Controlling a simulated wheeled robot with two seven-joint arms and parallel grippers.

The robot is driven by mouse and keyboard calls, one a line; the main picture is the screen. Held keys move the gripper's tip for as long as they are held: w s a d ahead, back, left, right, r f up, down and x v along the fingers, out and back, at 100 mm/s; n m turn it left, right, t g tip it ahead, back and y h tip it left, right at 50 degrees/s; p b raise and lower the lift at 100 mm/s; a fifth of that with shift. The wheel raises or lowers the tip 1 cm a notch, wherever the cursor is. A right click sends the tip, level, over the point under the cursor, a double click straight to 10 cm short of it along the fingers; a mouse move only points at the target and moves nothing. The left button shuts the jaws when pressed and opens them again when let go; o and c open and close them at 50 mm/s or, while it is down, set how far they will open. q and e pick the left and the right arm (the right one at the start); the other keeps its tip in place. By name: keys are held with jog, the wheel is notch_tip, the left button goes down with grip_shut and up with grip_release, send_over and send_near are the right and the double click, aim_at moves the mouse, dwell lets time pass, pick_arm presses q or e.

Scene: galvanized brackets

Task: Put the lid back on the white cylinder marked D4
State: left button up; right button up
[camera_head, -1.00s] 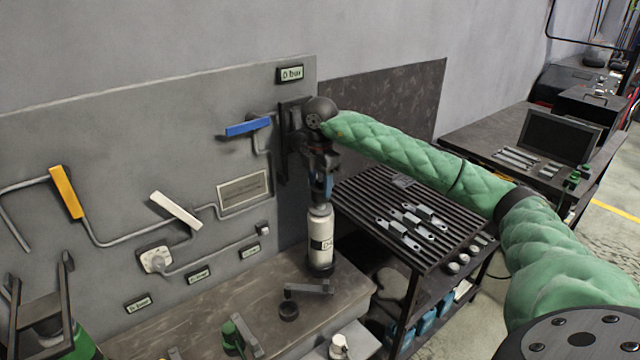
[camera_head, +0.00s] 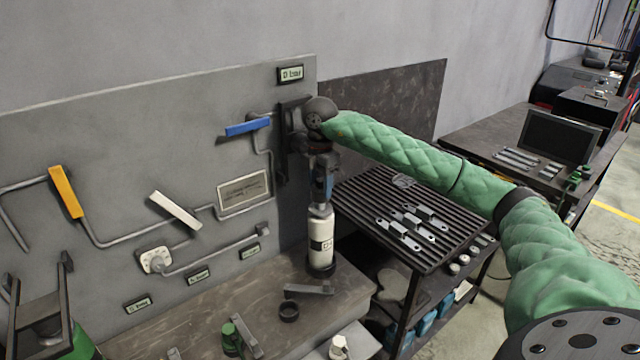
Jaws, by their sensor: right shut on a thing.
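The white cylinder (camera_head: 320,250) with a dark label and dark base stands upright at the right end of the workbench. Only part of its label reads clearly, a "D". My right gripper (camera_head: 321,203) points down directly over it and is shut on the grey lid (camera_head: 320,211) at the cylinder's top. The lid appears to touch the neck; whether it is fully seated I cannot tell. My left gripper (camera_head: 38,278) is at the lower left, fingers wide apart and empty, away from the cylinder.
A wall panel with blue (camera_head: 247,127), white and yellow levers stands behind. A slatted table (camera_head: 365,205) with metal brackets is close on the right.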

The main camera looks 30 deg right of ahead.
jog(key=shift+f+b, duration=0.2)
jog(key=shift+b, duration=0.15)
dwell(0.9)
dwell(0.3)
jog(key=o, duration=1.5)
jog(key=shift+s+r, duration=0.1)
jog(key=shift+o, duration=0.2)
jog(key=shift+r, duration=0.2)
jog(key=shift+c, duration=0.2)
jog(key=shift+d+r+p, duration=0.1)
jog(key=shift+r+p, duration=0.2)
jog(key=shift+r, duration=0.05)
jog(key=shift+c, duration=0.2)
jog(key=shift+r+p, duration=1.3)
jog(key=shift+r, duration=1.75)
